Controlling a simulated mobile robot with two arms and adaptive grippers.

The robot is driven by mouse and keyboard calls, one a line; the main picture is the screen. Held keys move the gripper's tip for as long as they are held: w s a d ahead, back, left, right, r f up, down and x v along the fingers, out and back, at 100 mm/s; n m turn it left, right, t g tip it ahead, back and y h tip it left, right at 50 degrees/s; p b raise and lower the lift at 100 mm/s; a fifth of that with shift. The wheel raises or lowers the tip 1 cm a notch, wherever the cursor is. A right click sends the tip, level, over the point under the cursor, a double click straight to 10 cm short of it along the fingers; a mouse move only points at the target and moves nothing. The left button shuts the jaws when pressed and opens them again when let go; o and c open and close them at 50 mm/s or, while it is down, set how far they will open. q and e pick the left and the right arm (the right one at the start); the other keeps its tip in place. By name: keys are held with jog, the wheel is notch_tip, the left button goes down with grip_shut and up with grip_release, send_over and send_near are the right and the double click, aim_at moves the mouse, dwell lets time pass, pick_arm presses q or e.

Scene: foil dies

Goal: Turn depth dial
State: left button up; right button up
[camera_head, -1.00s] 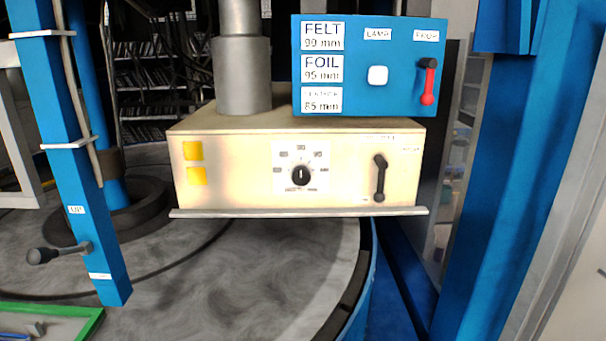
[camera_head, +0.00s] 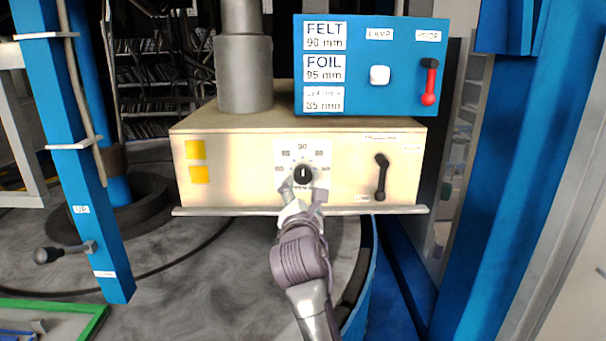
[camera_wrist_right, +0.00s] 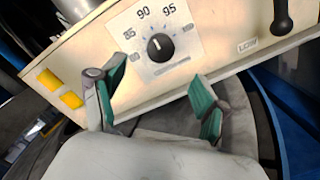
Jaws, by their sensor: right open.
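The depth dial (camera_head: 303,174) is a round black knob on a white scale plate on the front of a cream box (camera_head: 236,160). In the head view the number 90 shows above it. In the right wrist view the dial (camera_wrist_right: 160,47) has a white mark pointing up and left, near 90, between 85 and 95. My right gripper (camera_head: 303,192) is open just below and in front of the dial. In the wrist view its green-padded fingers (camera_wrist_right: 160,92) are spread apart and empty, with the dial beyond them. My left gripper is not in view.
A black lever (camera_head: 381,177) is right of the dial. A blue post (camera_head: 66,170) with a black-knobbed lever (camera_head: 48,255) stands left.

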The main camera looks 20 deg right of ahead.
aim_at(303, 177)
jog(key=p+x, duration=0.2)
jog(key=x, duration=0.8)
jog(key=shift+w+d+f, duration=0.1)
jog(key=shift+w+d, duration=0.1)
jog(key=shift+w, duration=0.4)
jog(key=shift+c, duration=0.3)
jog(key=c, duration=1.1)
